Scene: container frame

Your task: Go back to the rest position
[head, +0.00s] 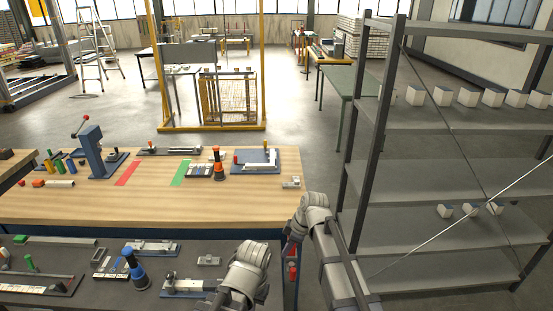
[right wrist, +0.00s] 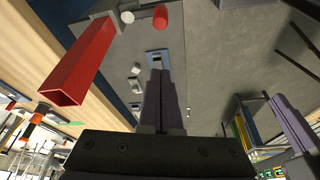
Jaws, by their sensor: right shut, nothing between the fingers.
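My right gripper (right wrist: 160,100) shows in the right wrist view with its two dark fingers together and nothing between them. In the head view my right arm stands at the right end of the wooden workbench (head: 75,205), beside the grey shelf rack (head: 415,195). Its fingers are hard to make out there. Another grey arm part of mine shows at the bottom middle, over the dark front bench (head: 115,290). I cannot make out my left gripper. A red square tube (right wrist: 80,65) and a red cylinder (right wrist: 160,17) are near the right gripper in the wrist view.
The shelf rack carries several small white and grey boxes. The workbench holds a blue press (head: 93,150), an orange and black tool (head: 218,165) and a blue tray (head: 256,161). The front bench holds a blue and black tool (head: 135,270). Open floor lies behind the workbench.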

